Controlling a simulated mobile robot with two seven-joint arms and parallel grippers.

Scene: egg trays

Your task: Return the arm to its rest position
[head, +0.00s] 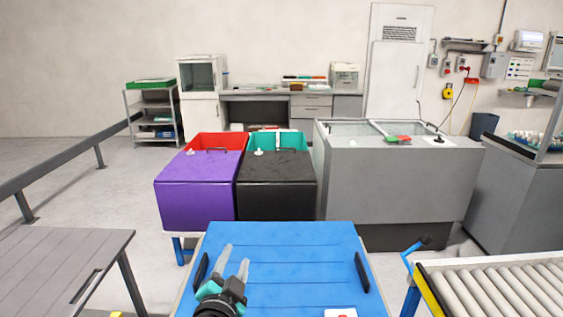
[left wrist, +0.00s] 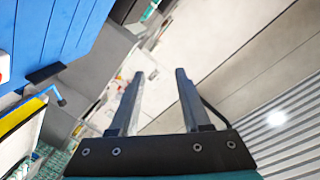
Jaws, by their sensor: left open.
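My left gripper (head: 236,262) is over the left part of the blue tabletop in the head view, its two pale fingers pointing up and away. The fingers are apart with nothing between them. In the left wrist view the left gripper (left wrist: 158,95) shows two dark fingers spread open and empty, with the room behind them. My right gripper is in neither view. No egg tray can be made out near the gripper.
The blue table (head: 300,245) has black handles at both sides and a small white and red item (head: 341,313) at its front edge. Purple (head: 197,190) and black (head: 276,187) bins stand beyond it. A roller conveyor (head: 500,290) is at right, a grey table (head: 60,265) at left.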

